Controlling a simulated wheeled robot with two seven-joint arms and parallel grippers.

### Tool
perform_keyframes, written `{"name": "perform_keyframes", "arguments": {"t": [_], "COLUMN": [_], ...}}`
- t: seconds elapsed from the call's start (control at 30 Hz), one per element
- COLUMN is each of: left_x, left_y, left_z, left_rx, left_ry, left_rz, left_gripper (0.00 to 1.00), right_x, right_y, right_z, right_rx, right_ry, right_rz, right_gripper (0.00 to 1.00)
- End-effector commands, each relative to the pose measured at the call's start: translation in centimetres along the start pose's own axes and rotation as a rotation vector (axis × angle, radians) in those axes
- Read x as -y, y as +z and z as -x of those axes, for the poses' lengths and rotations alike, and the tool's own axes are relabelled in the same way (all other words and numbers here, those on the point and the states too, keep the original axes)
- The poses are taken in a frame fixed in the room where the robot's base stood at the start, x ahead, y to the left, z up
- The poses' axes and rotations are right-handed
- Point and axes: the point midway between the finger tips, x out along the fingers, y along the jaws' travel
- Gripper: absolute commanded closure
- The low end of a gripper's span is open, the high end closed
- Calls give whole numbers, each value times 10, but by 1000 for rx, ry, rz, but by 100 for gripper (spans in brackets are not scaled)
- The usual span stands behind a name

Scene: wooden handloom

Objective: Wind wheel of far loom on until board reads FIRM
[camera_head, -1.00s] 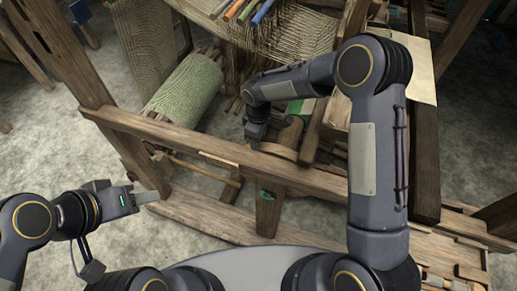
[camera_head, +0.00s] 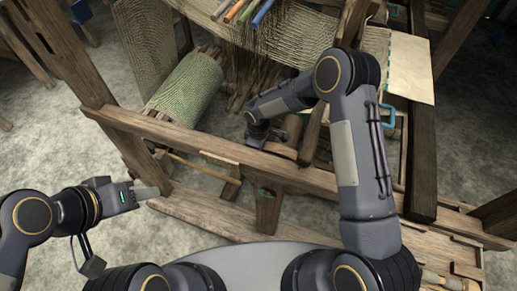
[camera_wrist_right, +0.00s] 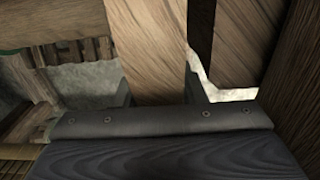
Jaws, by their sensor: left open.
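The wooden loom frame (camera_head: 200,146) fills the middle of the head view, with a roll of green cloth (camera_head: 188,86) at its left. My right arm reaches over the front beam, and its gripper (camera_head: 262,140) is low among the wooden parts behind that beam, mostly hidden. In the right wrist view a wooden bar (camera_wrist_right: 150,45) runs between the dark finger parts; whether they press on it I cannot tell. A curved wooden part (camera_head: 282,151) shows beside this gripper; I cannot tell if it is the wheel. My left gripper (camera_head: 150,192) is open and empty. No readable board lettering shows.
A blank cream panel (camera_head: 410,68) is at the upper right, with a blue-green handle (camera_head: 389,115) below it. Coloured sticks (camera_head: 248,12) lie across the woven threads at the top. Wooden posts and beams crowd my right arm. Bare floor (camera_head: 150,235) lies at the lower left.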

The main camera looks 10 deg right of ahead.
Motion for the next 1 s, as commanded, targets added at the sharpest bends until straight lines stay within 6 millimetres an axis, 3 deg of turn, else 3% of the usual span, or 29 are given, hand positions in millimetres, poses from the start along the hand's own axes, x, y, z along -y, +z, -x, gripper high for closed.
{"name": "perform_keyframes", "arguments": {"t": [0.03, 0.27, 0.47, 0.8, 1.0], "left_x": [0, 0, 3, 22, 24], "left_y": [0, 0, 3, 24, 26], "left_z": [0, 0, -6, -47, -52], "left_rx": [0, 0, 0, 0, 0], "left_ry": [0, 0, 0, 0, 0], "left_rz": [0, 0, 0, 0, 0], "left_gripper": [55, 55, 55, 55, 55], "right_x": [0, 0, 0, 0, 0], "right_y": [0, 0, -3, -27, -31], "right_z": [0, 0, -4, -28, -27], "right_rx": [0, 0, 17, 255, 314], "right_ry": [0, 0, 1, 3, 1], "right_rz": [0, 0, 1, 2, 0], "right_gripper": [70, 100, 100, 100, 100]}}
